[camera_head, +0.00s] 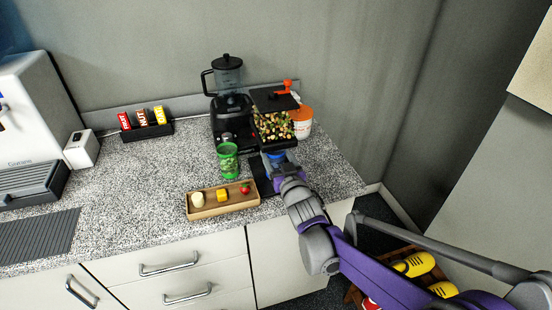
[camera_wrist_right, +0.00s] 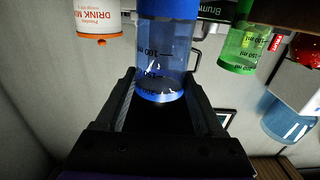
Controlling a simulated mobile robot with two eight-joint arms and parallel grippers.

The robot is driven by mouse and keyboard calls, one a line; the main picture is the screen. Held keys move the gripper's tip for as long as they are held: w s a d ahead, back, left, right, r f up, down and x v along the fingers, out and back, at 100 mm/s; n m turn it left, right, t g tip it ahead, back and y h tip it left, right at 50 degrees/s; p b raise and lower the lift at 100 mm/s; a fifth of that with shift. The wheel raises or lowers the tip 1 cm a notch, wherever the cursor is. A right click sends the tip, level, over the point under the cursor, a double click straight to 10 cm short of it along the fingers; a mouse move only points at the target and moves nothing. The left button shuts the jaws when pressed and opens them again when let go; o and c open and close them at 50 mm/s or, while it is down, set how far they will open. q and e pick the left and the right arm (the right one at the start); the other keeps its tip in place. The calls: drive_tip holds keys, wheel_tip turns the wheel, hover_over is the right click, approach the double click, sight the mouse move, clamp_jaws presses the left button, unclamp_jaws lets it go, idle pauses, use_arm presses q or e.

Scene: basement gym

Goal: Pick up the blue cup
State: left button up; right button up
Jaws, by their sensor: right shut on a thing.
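The blue cup (camera_wrist_right: 165,50) is translucent with measuring marks and stands between the two fingers of my right gripper (camera_wrist_right: 165,95) in the right wrist view. The fingers are shut on it. In the head view only a small blue part of the cup (camera_head: 277,154) shows behind my right gripper (camera_head: 275,164), at the right end of the counter. My arm hides the rest, and I cannot tell whether the cup touches the surface below. My left gripper is not in view.
A green cup (camera_head: 228,161) stands just left, before a black blender (camera_head: 231,110). A wooden tray (camera_head: 222,208) with small foods lies in front. The counter's left middle is clear.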

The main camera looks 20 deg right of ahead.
drive_tip(key=shift+s+r, duration=0.2)
drive_tip(key=s+p, duration=0.1)
drive_tip(key=s, duration=1.6)
drive_tip(key=shift+s+d, duration=0.4)
